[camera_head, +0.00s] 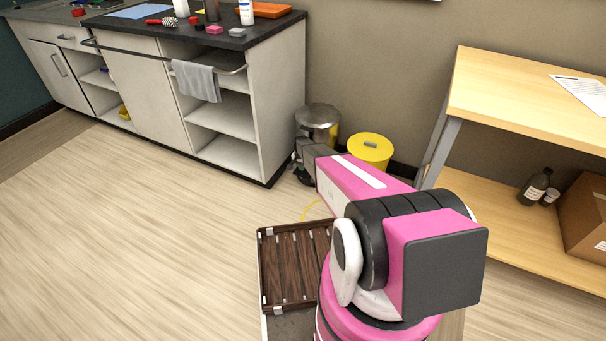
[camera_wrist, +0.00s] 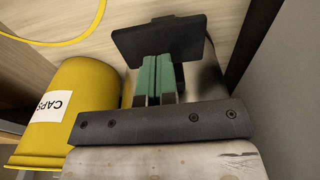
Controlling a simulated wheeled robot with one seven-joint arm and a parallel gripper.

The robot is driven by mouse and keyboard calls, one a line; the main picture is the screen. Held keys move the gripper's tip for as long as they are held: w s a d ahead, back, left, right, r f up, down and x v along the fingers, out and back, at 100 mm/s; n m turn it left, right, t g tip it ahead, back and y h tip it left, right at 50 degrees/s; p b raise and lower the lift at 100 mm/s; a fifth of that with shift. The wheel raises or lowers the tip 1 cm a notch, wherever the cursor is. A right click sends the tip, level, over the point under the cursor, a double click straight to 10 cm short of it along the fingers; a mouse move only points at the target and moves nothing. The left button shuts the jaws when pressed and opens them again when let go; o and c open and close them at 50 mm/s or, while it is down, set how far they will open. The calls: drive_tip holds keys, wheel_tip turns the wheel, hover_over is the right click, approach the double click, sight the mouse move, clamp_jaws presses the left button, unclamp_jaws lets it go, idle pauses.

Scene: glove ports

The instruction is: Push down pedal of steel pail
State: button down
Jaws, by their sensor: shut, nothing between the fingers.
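The steel pail (camera_head: 318,113) stands on the floor against the back wall, right of the counter; my arm hides its lower part in the head view. In the wrist view its shiny metal side (camera_wrist: 208,78) shows behind my fingers. A dark flat plate (camera_wrist: 158,36), which looks like the pedal, sticks out from the pail. My gripper (camera_wrist: 157,60) is shut and empty, its green finger pads side by side. Its tips are at the near edge of the plate; I cannot tell whether they touch it. In the head view the gripper is largely hidden by my arm.
A yellow bin (camera_head: 368,152) stands right of the pail; its label CAPS shows in the wrist view (camera_wrist: 62,103). The counter unit (camera_head: 274,110) is on the left, a wooden shelf table (camera_head: 500,90) on the right. A yellow line marks the floor. Open floor lies left.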

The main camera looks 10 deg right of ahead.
sight(303, 173)
drive_tip(key=shift+w+f, duration=0.1)
drive_tip(key=shift+f, duration=1.25)
